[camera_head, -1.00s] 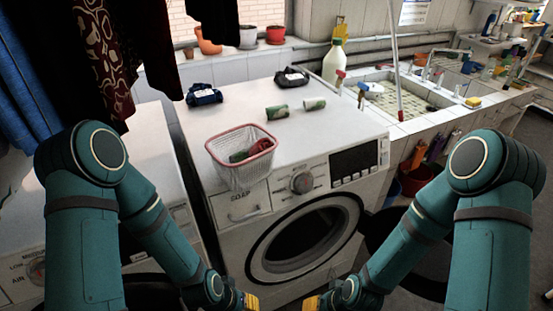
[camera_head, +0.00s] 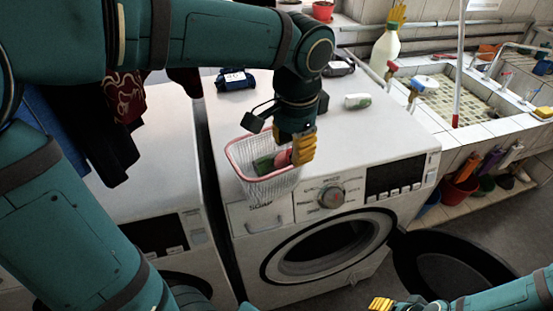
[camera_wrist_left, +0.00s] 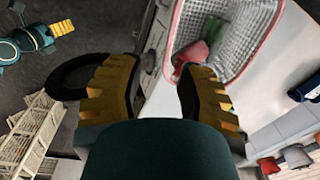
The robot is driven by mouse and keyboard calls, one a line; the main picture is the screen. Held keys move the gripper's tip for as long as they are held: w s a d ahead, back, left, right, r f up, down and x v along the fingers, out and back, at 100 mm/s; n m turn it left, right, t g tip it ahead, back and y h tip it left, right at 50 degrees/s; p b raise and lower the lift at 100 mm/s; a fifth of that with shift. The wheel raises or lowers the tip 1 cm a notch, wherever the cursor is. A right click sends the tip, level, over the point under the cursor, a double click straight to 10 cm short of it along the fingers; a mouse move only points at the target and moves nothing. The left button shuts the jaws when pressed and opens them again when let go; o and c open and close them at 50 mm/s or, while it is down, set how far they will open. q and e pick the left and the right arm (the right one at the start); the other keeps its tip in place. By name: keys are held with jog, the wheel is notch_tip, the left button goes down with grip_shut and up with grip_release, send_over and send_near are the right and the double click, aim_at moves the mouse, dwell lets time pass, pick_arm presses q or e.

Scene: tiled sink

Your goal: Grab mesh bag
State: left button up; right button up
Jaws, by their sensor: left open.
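The white mesh bag (camera_head: 262,190), shaped like a basket with a pink-red rim, sits at the front edge of the washing machine top. It holds a green item and a red item. In the left wrist view the mesh bag (camera_wrist_left: 255,45) is at the upper right. My left gripper (camera_head: 303,147) is open at the bag's right side, over the rim's right corner. Its fingers (camera_wrist_left: 160,85) are apart in the left wrist view, one close to the bag's rim. My right gripper (camera_head: 382,304) is low at the bottom edge, partly cut off; its opening is unclear.
A tiled sink (camera_head: 440,100) is at the right. A black basin (camera_head: 450,265) stands on the floor.

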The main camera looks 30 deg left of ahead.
pick_arm(q)
jog(key=r, duration=0.2)
jog(key=b, duration=0.2)
send_over(281, 184)
notch_tip(281, 184, down, 9)
notch_tip(281, 184, down, 5)
jog(key=shift+r+b, duration=0.15)
jog(key=shift+b, duration=0.55)
grip_shut()
